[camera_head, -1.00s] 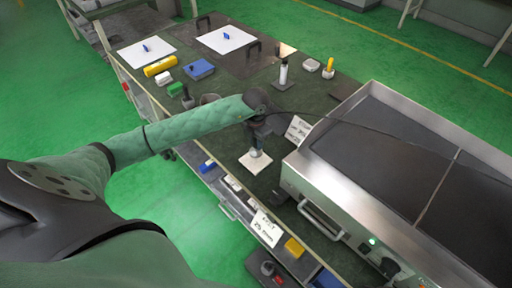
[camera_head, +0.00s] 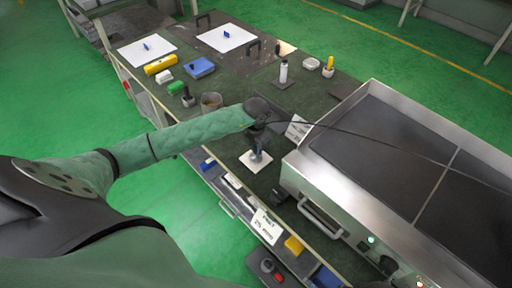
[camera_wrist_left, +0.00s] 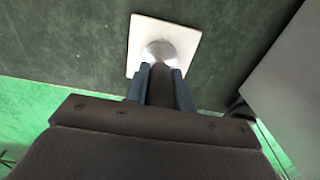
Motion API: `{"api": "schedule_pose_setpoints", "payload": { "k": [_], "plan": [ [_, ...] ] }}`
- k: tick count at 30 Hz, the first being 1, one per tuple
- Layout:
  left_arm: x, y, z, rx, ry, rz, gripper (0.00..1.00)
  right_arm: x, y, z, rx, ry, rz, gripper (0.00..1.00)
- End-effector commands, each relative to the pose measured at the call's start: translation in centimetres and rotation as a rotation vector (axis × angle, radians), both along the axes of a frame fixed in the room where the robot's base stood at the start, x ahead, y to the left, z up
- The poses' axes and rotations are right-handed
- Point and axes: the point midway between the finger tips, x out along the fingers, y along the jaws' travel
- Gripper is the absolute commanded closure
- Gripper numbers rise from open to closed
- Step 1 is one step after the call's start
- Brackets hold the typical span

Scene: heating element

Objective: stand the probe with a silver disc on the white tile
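The white tile (camera_head: 245,160) lies flat on the dark bench top, left of the large steel heater. It also shows in the left wrist view (camera_wrist_left: 142,28). My left gripper (camera_head: 257,150) points down over the tile. In the left wrist view its two blue-grey fingers (camera_wrist_left: 160,82) are shut on the dark handle of the probe (camera_wrist_left: 160,85). The probe's silver disc (camera_wrist_left: 161,52) shows beyond the fingertips, over the tile's near part. I cannot tell if the disc touches the tile. My right gripper is out of view.
The steel heater (camera_head: 340,190) with a dark top stands close on the right. A thin cable (camera_head: 370,136) crosses over it. A white label card (camera_head: 297,128) stands behind the gripper. A cup (camera_head: 211,101) and a dark-based item (camera_head: 188,97) stand farther left.

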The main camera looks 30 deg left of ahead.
Motion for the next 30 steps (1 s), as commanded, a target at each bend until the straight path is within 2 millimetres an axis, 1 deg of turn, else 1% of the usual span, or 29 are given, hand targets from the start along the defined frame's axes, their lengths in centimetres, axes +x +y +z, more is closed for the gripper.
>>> {"api": "schedule_pose_setpoints", "payload": {
  "k": [1, 3, 16, 17, 18, 19, 22, 23, 24, 25, 29, 30],
  "plan": [
    [0.0, 0.0, 0.0, 0.000, 0.000, 0.000, 0.66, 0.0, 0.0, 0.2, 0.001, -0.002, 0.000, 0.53],
    [0.0, 0.0, 0.0, 0.000, 0.000, 0.000, 0.54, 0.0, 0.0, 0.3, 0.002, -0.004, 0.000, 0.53],
    [0.0, 0.0, 0.3, 0.000, 0.000, 0.000, 0.54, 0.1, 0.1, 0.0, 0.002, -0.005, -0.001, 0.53],
    [0.0, 0.0, 0.4, 0.000, 0.000, 0.000, 0.54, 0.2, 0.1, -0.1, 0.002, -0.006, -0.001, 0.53],
    [0.1, 0.0, 0.5, 0.000, -0.001, 0.000, 0.54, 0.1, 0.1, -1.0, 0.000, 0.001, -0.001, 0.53],
    [0.1, 0.0, 0.7, 0.000, -0.001, 0.000, 0.54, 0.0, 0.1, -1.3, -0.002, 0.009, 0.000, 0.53],
    [0.1, 0.1, 1.6, 0.001, -0.001, 0.001, 0.54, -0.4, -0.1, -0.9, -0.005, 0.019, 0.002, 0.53],
    [0.1, 0.1, 1.9, 0.001, -0.003, 0.000, 0.54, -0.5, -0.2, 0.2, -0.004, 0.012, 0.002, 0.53],
    [0.1, 0.1, 2.4, 0.001, -0.003, 0.000, 0.54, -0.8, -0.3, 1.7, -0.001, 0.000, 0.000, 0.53],
    [0.1, 0.1, 2.7, 0.001, -0.003, 0.000, 0.54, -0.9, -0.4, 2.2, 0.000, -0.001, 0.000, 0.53],
    [0.1, 0.1, 5.1, 0.001, -0.004, 0.000, 0.54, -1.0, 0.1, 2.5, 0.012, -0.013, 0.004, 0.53],
    [0.1, 0.1, 5.8, 0.001, -0.003, 0.000, 0.54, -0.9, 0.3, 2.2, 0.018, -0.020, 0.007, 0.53]
  ]
}}
